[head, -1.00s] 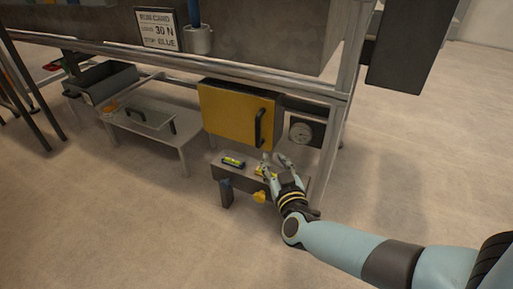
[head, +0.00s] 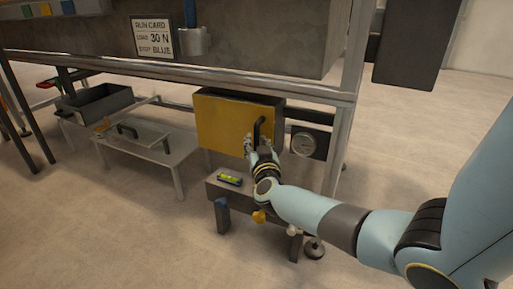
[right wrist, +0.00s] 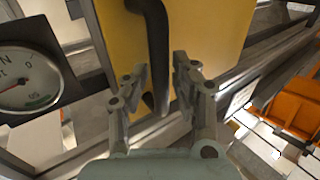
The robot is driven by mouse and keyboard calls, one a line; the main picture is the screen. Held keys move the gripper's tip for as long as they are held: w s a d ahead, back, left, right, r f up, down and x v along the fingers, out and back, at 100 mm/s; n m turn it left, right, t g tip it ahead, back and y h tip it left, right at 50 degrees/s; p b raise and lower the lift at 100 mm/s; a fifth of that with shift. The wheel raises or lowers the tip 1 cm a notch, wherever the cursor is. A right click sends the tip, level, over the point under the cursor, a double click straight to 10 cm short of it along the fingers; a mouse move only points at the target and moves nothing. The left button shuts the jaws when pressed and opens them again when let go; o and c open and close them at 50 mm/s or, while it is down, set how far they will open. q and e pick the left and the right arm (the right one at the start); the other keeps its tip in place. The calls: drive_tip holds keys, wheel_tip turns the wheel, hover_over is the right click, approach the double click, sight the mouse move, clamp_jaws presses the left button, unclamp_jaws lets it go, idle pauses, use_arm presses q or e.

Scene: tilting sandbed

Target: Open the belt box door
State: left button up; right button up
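The belt box door (head: 220,122) is a yellow panel under the sandbed frame, and it looks shut. Its black handle (head: 258,130) stands upright near the door's right edge. My right gripper (head: 260,143) is at the lower part of the handle in the head view. In the right wrist view, the open fingers (right wrist: 160,85) are on either side of the handle's lower end (right wrist: 155,50), with gaps beside it. The yellow door (right wrist: 210,40) also shows behind them. I cannot tell whether a finger touches the handle. My left gripper is not in view.
A dial gauge (head: 305,144) sits just right of the door. Below is a small bench (head: 212,189) with a green level (head: 229,180). A low table (head: 165,150) and a dark bin (head: 98,103) stand left. A frame leg (head: 343,140) is right of the gauge.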

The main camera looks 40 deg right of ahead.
drive_tip(key=shift+w+d, duration=0.25)
drive_tip(key=shift+w, duration=0.05)
clamp_jaws()
idle(0.5)
